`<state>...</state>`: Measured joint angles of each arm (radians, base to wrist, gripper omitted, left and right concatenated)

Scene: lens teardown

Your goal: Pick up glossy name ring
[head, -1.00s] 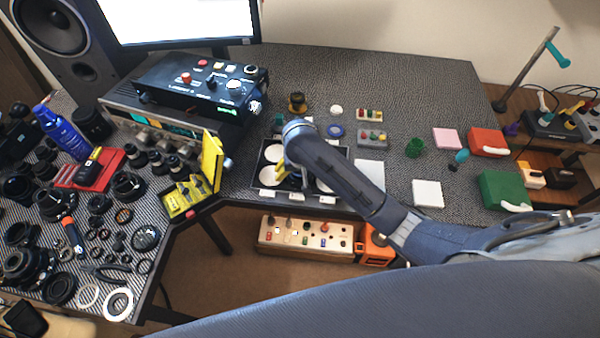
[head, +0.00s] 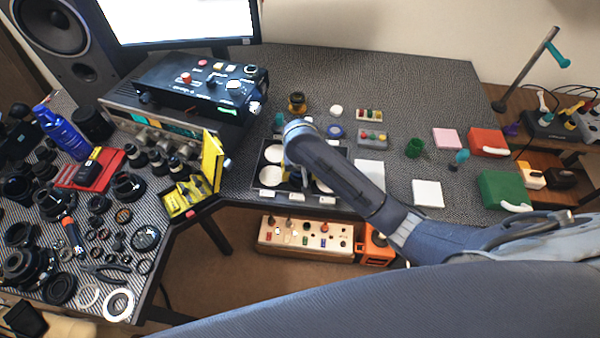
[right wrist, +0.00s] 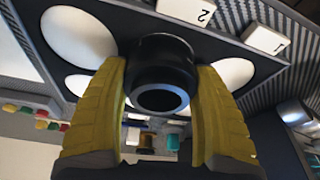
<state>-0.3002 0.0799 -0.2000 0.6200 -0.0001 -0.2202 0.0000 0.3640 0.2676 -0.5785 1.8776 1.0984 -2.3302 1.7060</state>
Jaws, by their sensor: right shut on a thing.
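My right gripper (right wrist: 160,85) has its two yellow fingers shut on a glossy black ring (right wrist: 161,97), a short hollow cylinder with a dark opening facing the wrist camera. I see no lettering on it, so I cannot tell if it is the name ring. It is over the dark tray (right wrist: 118,22) with white round pads; whether it touches the tray is unclear. In the head view my right gripper (head: 285,178) is mostly hidden behind its own arm, over the tray (head: 260,166), and the ring is hidden. My left gripper is not in view.
White number labels (right wrist: 265,40) line the tray's front edge. A black control box (head: 190,80) and an open yellow case (head: 211,160) stand left of the tray. Many lens parts crowd the left table. A white square (head: 427,193) and a green box (head: 503,190) lie right.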

